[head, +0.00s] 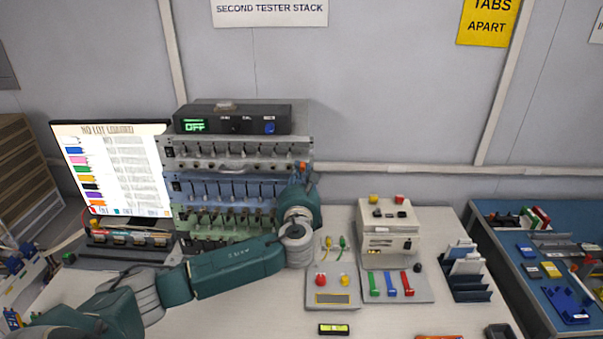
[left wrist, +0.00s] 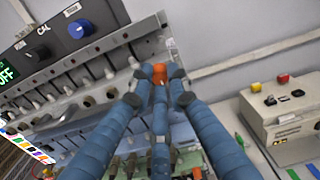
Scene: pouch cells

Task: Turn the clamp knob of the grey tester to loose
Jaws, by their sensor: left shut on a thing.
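The grey tester (head: 236,150) is the light grey unit with a row of small clamps, below the black box in the stack. Its front also shows in the left wrist view (left wrist: 72,82). An orange knob (left wrist: 160,73) shows between the fingertips in the left wrist view, by the stack's right end. My left gripper (left wrist: 157,88) is shut on this knob; its blue fingers close around it. In the head view the left gripper (head: 301,177) is at the stack's right edge, partly hidden by its own wrist. The knob's exact setting cannot be read. My right gripper is not in view.
Blue (head: 225,188) and green (head: 215,217) testers sit below the grey one. A black box (head: 262,118) reading OFF is on top. A lit monitor (head: 120,170) stands left. A beige machine (head: 388,228) stands right. The bench front (head: 240,315) is mostly clear.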

